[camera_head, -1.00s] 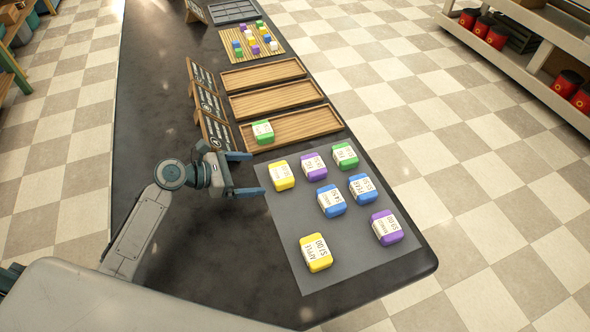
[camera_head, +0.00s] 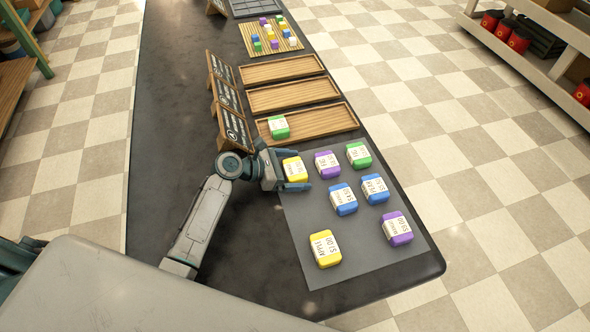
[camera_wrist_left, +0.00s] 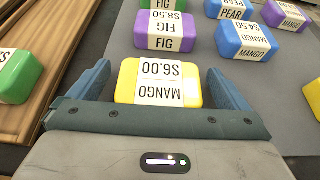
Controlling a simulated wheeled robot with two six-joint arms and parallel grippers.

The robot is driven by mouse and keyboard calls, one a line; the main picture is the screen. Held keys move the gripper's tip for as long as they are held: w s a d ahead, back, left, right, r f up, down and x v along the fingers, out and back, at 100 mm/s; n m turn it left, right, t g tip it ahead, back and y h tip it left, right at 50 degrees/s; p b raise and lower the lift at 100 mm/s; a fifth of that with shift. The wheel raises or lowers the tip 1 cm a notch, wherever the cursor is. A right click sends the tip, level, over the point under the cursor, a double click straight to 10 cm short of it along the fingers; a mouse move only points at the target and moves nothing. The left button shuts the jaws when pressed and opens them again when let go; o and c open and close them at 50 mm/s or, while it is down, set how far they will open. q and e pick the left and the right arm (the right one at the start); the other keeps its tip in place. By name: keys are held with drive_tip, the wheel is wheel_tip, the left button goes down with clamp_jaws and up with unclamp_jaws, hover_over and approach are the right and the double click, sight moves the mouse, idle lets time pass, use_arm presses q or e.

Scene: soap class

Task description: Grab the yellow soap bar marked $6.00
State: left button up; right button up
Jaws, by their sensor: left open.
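The yellow soap bar marked $6.00 (camera_head: 295,170) lies on the grey mat, near its upper left corner. In the left wrist view this yellow bar (camera_wrist_left: 158,84) reads MANGO and $6.00. My left gripper (camera_head: 294,170) is open, with one finger on each side of the bar. In the left wrist view small gaps show between the bar and both fingers. A second yellow bar (camera_head: 325,249), labelled APPLE $1.00, lies at the lower left of the mat. My right gripper is not in view.
The grey mat (camera_head: 350,265) also holds a purple bar (camera_head: 327,165), a green bar (camera_head: 358,155), blue bars (camera_head: 343,199) and another purple bar (camera_head: 397,229). A wooden tray (camera_head: 335,121) behind holds a green bar (camera_head: 279,127). Two trays beyond are empty. Signs (camera_head: 233,126) stand left of them.

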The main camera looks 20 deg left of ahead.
use_arm(q)
drive_tip(key=c, duration=1.1)
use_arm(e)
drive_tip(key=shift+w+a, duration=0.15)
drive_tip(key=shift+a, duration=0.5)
use_arm(q)
drive_tip(key=shift+r, duration=0.1)
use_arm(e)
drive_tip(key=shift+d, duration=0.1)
